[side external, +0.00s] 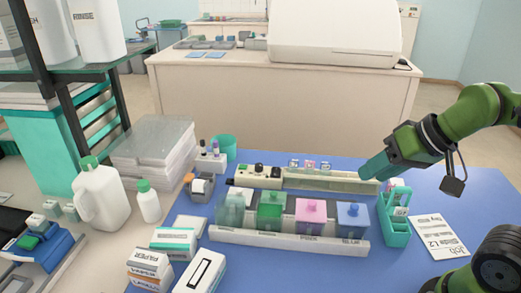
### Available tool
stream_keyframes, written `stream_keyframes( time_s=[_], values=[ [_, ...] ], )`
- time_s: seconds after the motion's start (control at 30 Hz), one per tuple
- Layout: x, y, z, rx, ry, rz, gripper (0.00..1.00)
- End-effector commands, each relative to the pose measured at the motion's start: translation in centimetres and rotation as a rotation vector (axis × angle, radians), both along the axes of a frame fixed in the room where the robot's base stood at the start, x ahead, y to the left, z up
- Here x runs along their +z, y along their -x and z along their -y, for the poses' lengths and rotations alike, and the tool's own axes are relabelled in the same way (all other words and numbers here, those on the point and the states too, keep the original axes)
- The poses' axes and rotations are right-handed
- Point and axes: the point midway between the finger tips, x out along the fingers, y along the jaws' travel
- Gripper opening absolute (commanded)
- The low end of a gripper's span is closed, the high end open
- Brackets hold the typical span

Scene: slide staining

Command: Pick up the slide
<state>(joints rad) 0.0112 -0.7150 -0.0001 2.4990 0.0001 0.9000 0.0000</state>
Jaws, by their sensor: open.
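My gripper (369,171) comes in from the right, pointing down and left. Its green fingers are above the right end of a long pale tray and just behind a teal rack (396,228). Nothing is seen held in it. The rack stands upright on the blue mat and holds something pale with a pinkish top (398,186). I cannot tell whether this is a slide. Several small white and pink pieces (310,165) stand at the back edge of the pale tray (330,181). They are too small to identify surely.
A row of staining jars, clear, green (270,212), pink (310,217) and blue (352,222), stands on a white base in front of the tray. A printed sheet (437,236) lies right of the rack. Boxes (173,241) and bottles (102,200) crowd the left. The mat's front right is mostly clear.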

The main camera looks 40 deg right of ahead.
Motion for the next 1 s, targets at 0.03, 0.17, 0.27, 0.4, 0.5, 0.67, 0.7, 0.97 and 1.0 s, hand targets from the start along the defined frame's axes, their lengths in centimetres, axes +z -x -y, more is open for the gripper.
stream_keyframes(
  time_s=[0.03,0.17,0.27,0.4,0.5,0.67,0.7,0.97,1.0],
  values=[
    [-0.5,-0.6,0.3,-0.010,0.000,-0.031,0.40],
    [-0.4,-3.8,1.6,-0.024,0.023,-0.108,0.40],
    [-0.1,-7.2,3.1,0.031,0.080,-0.177,0.40],
    [-0.4,-12.1,5.6,0.175,0.181,-0.270,0.40],
    [-1.0,-15.5,7.7,0.310,0.250,-0.336,0.40],
    [-2.6,-20.4,11.3,0.577,0.352,-0.427,0.40],
    [-3.0,-21.4,12.1,0.651,0.376,-0.444,0.40],
    [-0.9,-23.8,13.8,1.019,0.487,-0.439,0.40],
    [-0.8,-23.6,13.8,1.053,0.490,-0.437,0.40]
  ],
)
